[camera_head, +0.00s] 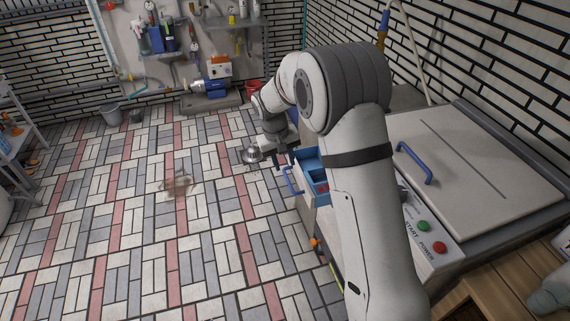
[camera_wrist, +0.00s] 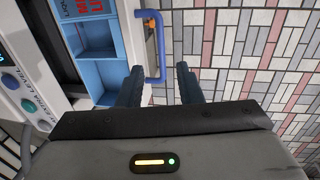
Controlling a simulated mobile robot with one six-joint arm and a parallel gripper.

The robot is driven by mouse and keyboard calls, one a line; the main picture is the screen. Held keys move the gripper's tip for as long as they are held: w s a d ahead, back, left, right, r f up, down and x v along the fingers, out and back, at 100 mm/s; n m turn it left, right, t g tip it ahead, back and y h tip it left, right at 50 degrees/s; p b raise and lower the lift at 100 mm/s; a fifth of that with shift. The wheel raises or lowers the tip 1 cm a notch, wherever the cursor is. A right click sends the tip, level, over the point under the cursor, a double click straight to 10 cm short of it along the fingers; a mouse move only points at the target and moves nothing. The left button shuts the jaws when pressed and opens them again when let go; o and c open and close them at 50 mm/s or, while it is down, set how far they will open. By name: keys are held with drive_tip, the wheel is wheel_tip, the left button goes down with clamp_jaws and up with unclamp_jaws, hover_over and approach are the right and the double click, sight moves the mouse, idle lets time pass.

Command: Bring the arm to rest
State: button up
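My arm stretches from the front of the head view toward the machine's open drawer. My gripper (camera_head: 278,159) is at the drawer's far left side, above the tiled floor. I cannot tell any contact with the handle. The drawer (camera_head: 311,160) is pulled out, with blue compartments (camera_wrist: 95,38).
The machine (camera_head: 475,165) with a blue lid handle (camera_head: 416,163) and green and red buttons fills the right. A wooden surface (camera_head: 495,290) is at bottom right. Shelves with tools and a bench motor (camera_head: 212,85) line the back wall. The tiled floor (camera_head: 130,220) at left is mostly clear.

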idle(0.3)
drive_tip(key=s+d+r+m+y, duration=0.1)
drive_tip(key=s+d+r+m, duration=0.1)
drive_tip(key=s+d+r, duration=1)
drive_tip(key=s+d+r+m+t, duration=0.1)
drive_tip(key=s+d, duration=0.1)
drive_tip(key=s, duration=0.7)
drive_tip(key=s+d+r+y, duration=0.1)
drive_tip(key=s+d, duration=0.1)
drive_tip(key=s, duration=0.8)
drive_tip(key=shift+r+m+t, duration=0.15)
drive_tip(key=shift+m+t, duration=0.25)
